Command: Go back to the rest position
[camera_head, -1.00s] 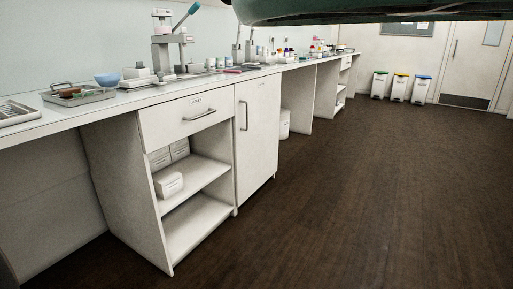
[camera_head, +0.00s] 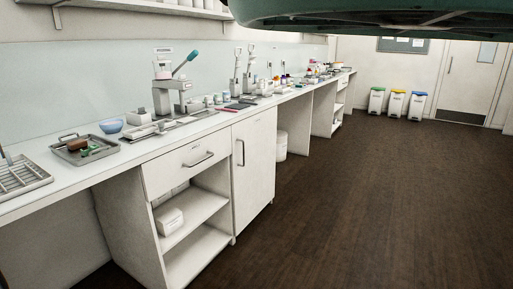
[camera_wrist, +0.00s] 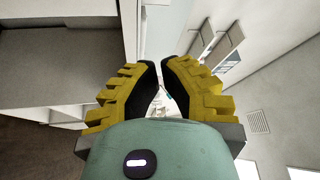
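My gripper (camera_wrist: 160,66) shows in the wrist view with two yellow, ridged fingers and black inner pads. The fingertips are almost together, with only a thin gap between them and nothing held. The gripper is in free air, with a white cabinet or shelf to its left and wall fittings to its right in that view. The head view does not show the fingers. A teal part of my own body covers the top right of the head view.
A long white bench (camera_head: 120,158) runs along the left wall. It carries a steel tray (camera_head: 103,152), a blue bowl (camera_head: 111,126), a rack (camera_head: 22,177) and a grey press (camera_head: 172,92). Bins (camera_head: 396,103) stand at the back. The dark floor (camera_head: 360,200) on the right is clear.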

